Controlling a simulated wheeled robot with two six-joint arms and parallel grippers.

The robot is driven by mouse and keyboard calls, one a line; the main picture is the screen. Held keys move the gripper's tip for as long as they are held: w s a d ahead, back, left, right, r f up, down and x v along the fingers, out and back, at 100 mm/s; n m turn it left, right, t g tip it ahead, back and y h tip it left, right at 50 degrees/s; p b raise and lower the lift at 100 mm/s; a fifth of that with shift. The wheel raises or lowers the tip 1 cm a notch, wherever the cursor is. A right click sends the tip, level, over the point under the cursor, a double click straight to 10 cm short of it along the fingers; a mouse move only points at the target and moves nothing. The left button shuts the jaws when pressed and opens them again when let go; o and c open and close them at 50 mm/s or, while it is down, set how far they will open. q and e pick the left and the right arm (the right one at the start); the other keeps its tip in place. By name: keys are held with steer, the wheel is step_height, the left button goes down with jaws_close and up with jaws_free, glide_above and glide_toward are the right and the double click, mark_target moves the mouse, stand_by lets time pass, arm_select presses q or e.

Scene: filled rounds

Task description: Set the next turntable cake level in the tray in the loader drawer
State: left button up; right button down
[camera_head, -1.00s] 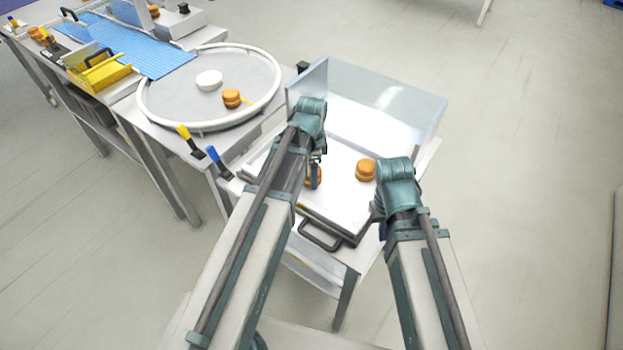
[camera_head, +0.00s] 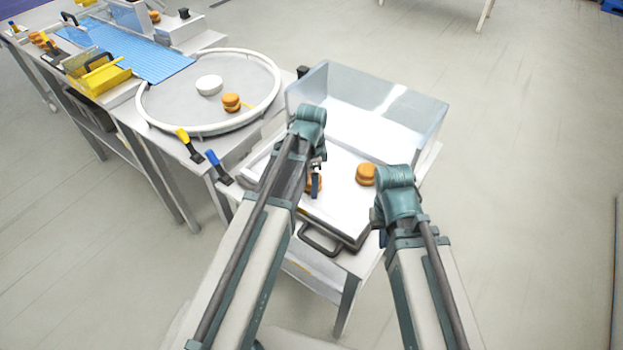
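On the turntable (camera_head: 170,98), an orange-brown filled cake (camera_head: 231,103) stands close to a white round hub (camera_head: 209,85). The pale tray (camera_head: 340,218) lies in the loader drawer, whose dark handle (camera_head: 320,240) faces me. One cake (camera_head: 366,174) sits upright on the tray. Another cake (camera_head: 318,177) is mostly hidden behind my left gripper (camera_head: 315,188), which points down at the tray; I cannot tell whether its fingers hold that cake. My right gripper (camera_head: 383,239) is at the tray's right edge, largely hidden by its own wrist, with no cake visible at it.
A clear guard (camera_head: 385,105) stands behind the tray. A yellow-handled tool (camera_head: 184,138) and a blue-handled tool (camera_head: 214,160) are between turntable and drawer. Farther left are a blue belt (camera_head: 135,48) and a yellow holder (camera_head: 100,75). The floor at right is clear.

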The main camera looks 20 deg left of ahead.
arm_select(q)
step_height(320, 180, up, 12)
steer(key=p, duration=1.2)
steer(key=s+d+n+y, duration=0.1)
steer(key=s+d+n, duration=0.8)
steer(key=s, duration=0.5)
steer(key=shift+s+d+r, duration=0.15)
steer(key=shift+d, duration=0.6)
steer(key=shift+f+b, duration=0.3)
